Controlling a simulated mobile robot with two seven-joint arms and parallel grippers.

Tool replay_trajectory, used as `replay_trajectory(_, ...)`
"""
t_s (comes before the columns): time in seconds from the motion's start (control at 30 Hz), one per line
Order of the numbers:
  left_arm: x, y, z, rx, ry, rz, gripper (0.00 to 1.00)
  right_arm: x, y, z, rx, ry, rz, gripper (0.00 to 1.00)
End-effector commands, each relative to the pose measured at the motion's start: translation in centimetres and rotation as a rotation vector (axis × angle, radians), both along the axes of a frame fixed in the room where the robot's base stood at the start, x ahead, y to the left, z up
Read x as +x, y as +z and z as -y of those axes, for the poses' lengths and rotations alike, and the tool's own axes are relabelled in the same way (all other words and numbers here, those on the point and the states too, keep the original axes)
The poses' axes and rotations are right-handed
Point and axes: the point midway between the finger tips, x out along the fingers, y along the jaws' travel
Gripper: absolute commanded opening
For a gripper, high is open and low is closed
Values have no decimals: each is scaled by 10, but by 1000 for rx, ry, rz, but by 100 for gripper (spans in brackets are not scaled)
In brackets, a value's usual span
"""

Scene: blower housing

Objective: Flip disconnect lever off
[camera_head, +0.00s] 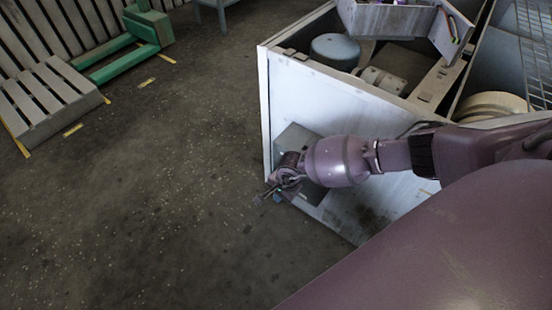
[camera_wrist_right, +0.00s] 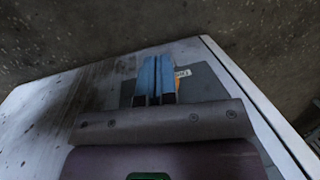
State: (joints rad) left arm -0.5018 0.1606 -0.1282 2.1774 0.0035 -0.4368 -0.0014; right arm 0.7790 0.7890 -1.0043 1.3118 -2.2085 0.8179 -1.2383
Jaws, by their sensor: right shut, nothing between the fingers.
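A grey disconnect box (camera_head: 297,141) is mounted on the white side panel of the blower housing (camera_head: 290,97). My right gripper (camera_head: 270,195) is in front of the lower part of this box, and my wrist covers much of it. In the right wrist view my right gripper (camera_wrist_right: 155,80) shows its two blue fingers side by side, shut and empty. Behind them is a dark grey box face (camera_wrist_right: 205,88) with a small orange and white label (camera_wrist_right: 182,74). I cannot make out the lever; the fingers or wrist may hide it. My left gripper is not in view.
The housing is open at the top, with a blue-grey round motor (camera_head: 335,50) inside. A control box (camera_head: 390,18) sits on its upper edge. Wooden pallets (camera_head: 50,95) and a green frame (camera_head: 140,30) stand at upper left. The concrete floor (camera_head: 150,200) between is clear.

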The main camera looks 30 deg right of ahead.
Motion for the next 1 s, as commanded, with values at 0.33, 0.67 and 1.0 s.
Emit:
replay_trajectory(0.33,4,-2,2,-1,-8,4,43,2,-16,6,-1,-1,-1,0)
replay_trajectory(0.67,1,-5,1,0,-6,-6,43,3,-16,9,-5,-2,1,0)
replay_trajectory(1.0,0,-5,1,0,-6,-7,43,4,-14,10,-8,-3,1,0)
